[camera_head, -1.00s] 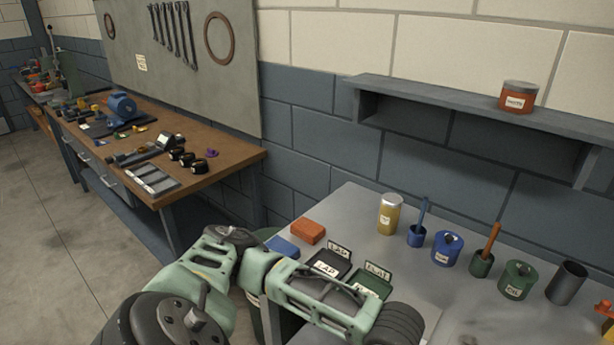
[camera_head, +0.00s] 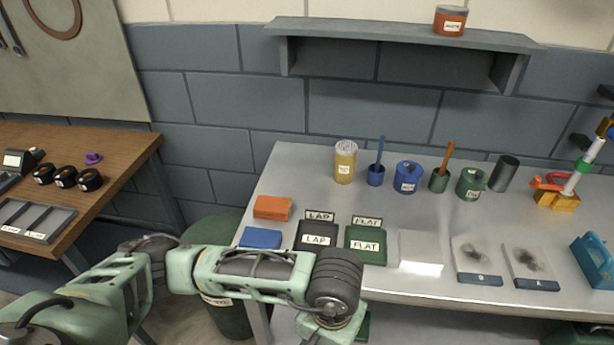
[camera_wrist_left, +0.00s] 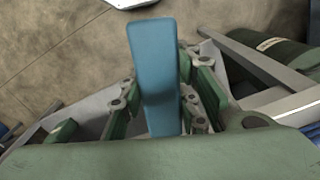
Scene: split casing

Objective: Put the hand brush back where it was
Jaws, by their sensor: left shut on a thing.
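My left gripper (camera_wrist_left: 160,98) shows in the left wrist view, shut on a flat blue bar, which looks like the handle of the hand brush (camera_wrist_left: 153,62). No bristles show. In the head view my left arm comes in from the left and ends in front of the grey bench. Its fingers and the brush are hidden or out of frame there. My right gripper is not in view. A teal holder-like object (camera_head: 592,262) stands at the bench's right end; I cannot tell whether it belongs to the brush.
The grey bench (camera_head: 420,225) holds orange and blue blocks, LAP and FLAT boxes (camera_head: 365,246), several pots and cans along the back, and two smudged plates (camera_head: 478,262). A shelf (camera_head: 400,36) hangs above. A green bin (camera_head: 222,240) stands left of the bench, beside a wooden workbench (camera_head: 110,150).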

